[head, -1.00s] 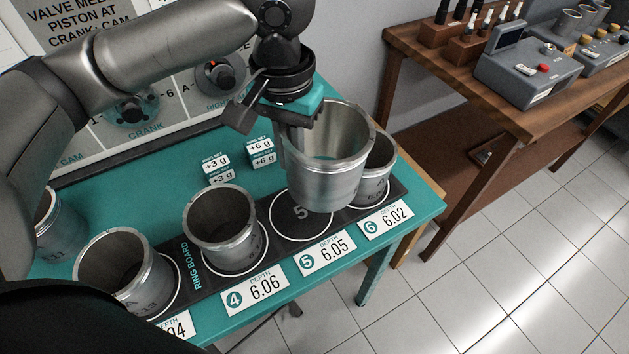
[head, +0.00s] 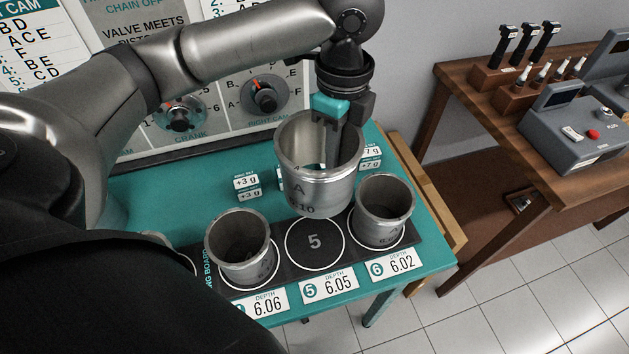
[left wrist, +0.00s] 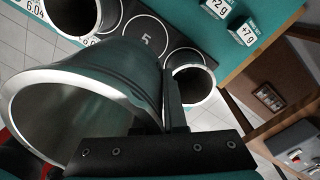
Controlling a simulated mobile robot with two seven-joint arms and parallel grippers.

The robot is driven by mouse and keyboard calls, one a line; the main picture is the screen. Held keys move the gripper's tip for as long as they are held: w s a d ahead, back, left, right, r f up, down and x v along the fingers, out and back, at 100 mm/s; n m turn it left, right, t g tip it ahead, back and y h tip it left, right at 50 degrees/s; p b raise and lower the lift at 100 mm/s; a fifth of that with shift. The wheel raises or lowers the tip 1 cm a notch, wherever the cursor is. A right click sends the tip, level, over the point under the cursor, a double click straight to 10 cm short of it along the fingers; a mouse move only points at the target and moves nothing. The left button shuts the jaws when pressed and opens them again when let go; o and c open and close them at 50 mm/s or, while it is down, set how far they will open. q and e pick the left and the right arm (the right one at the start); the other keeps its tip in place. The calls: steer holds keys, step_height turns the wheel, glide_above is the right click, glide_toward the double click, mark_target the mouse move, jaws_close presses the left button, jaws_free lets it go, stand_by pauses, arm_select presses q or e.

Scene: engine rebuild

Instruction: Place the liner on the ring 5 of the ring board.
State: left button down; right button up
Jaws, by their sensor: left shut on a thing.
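My left gripper (head: 343,122) is shut on the wall of a silver metal liner (head: 317,190), marked with an A and a partly readable number. The liner is held upright above the board, just behind ring 5 (head: 314,242). Ring 5 is a white circle on the black ring board (head: 282,270) and is empty. In the left wrist view the held liner (left wrist: 120,75) fills the left side, and ring 5 (left wrist: 147,38) shows bare beyond it. My right gripper is not in view.
One liner (head: 242,248) stands on ring 4, left of ring 5. Another liner (head: 383,212) stands on ring 6, right of it. Small weight blocks (head: 247,184) sit behind the board on the teal table (head: 180,205). A wooden bench (head: 470,75) stands at the right.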

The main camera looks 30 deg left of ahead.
mark_target(328, 225)
arm_select(q)
steer(key=shift+a+m, duration=0.1)
steer(key=shift+m, duration=0.5)
step_height(328, 225, down, 20)
steer(key=b, duration=0.4)
steer(key=shift+r, duration=0.15)
steer(key=c, duration=1.4)
jaws_free()
steer(key=o, duration=0.4)
steer(key=r+p, duration=0.1)
steer(key=r, duration=0.7)
steer(key=r+p, duration=0.1)
steer(key=r, duration=0.3)
steer(key=shift+w+p, duration=0.25)
steer(key=shift+p, duration=0.05)
